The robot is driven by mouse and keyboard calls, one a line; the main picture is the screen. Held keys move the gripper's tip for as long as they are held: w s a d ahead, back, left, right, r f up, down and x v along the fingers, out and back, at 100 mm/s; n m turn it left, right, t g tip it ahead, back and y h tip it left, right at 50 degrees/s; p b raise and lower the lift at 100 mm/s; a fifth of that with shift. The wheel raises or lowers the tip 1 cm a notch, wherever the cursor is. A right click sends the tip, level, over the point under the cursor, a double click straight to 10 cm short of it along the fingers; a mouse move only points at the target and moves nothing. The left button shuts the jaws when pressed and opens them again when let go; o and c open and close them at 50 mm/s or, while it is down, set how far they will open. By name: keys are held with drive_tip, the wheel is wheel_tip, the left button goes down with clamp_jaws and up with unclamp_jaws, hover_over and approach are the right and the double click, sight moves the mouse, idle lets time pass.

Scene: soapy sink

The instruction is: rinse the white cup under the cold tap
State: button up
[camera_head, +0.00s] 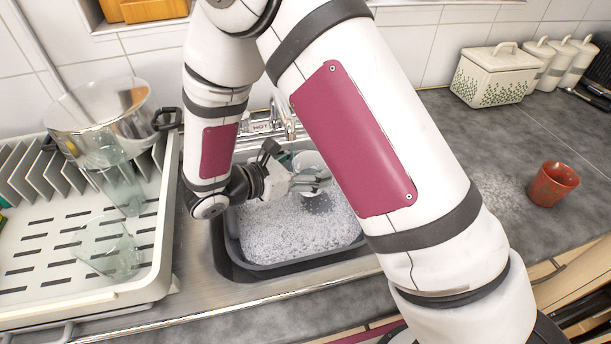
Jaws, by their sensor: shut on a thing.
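A white cup (308,161) is over the far part of the sink basin (243,262), close in front of the tap (287,122). My gripper (318,183) reaches in from the left and is shut on the cup, with its fingers across the cup's near side. Part of the cup is hidden behind the fingers. The basin holds foamy, soapy water (290,236). A plate marked HOT (262,127) is by the tap. The cold tap is not clearly seen; my arm covers the area to the right. I cannot tell whether water runs.
A white dish rack (85,300) on the left holds a steel pot (100,110) and clear glasses (122,190). A red cup (553,184) stands on the right counter. A white box (493,78) and several canisters (570,62) stand at the back right. The counter's middle right is clear.

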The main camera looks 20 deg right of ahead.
drive_tip(key=s+d+p, duration=0.1)
drive_tip(key=s+p, duration=0.1)
drive_tip(key=s, duration=0.6)
drive_tip(key=shift+p, duration=0.3)
idle(0.4)
idle(1.2)
drive_tip(key=s+r+p, duration=0.3)
drive_tip(key=s+r, duration=0.1)
drive_tip(key=s, duration=0.1)
drive_tip(key=shift+d+p, duration=0.35)
drive_tip(key=shift+w, duration=0.1)
idle(1.0)
